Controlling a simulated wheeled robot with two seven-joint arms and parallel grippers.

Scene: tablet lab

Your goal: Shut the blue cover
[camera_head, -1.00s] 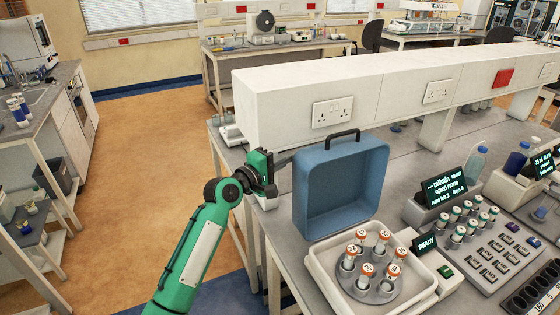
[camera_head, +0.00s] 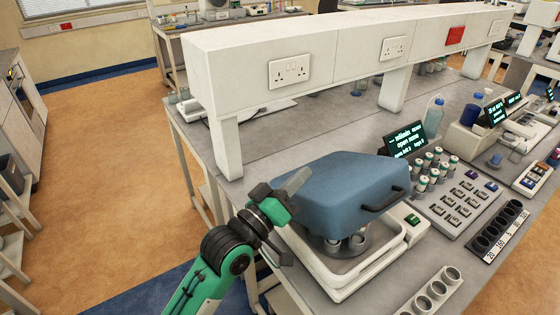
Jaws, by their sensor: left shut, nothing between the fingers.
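The blue cover (camera_head: 350,190) has swung down over the white tray (camera_head: 340,283) of the device. Its black handle (camera_head: 385,200) is at the right. Its lower front edge stands above the tray, and the grey vial holder (camera_head: 348,245) shows in the gap below. The vial caps are hidden under the cover. My left gripper (camera_head: 292,183) is shut and empty at the cover's left side, close to its upper left edge. I cannot tell whether it touches the cover. My right gripper is out of view.
A white raised shelf with sockets (camera_head: 340,52) runs along the bench behind the cover. A rack of several vials (camera_head: 432,168), a keypad (camera_head: 462,200) and a small screen (camera_head: 408,140) stand to the right. A white rack with round holes (camera_head: 435,292) is at the front right.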

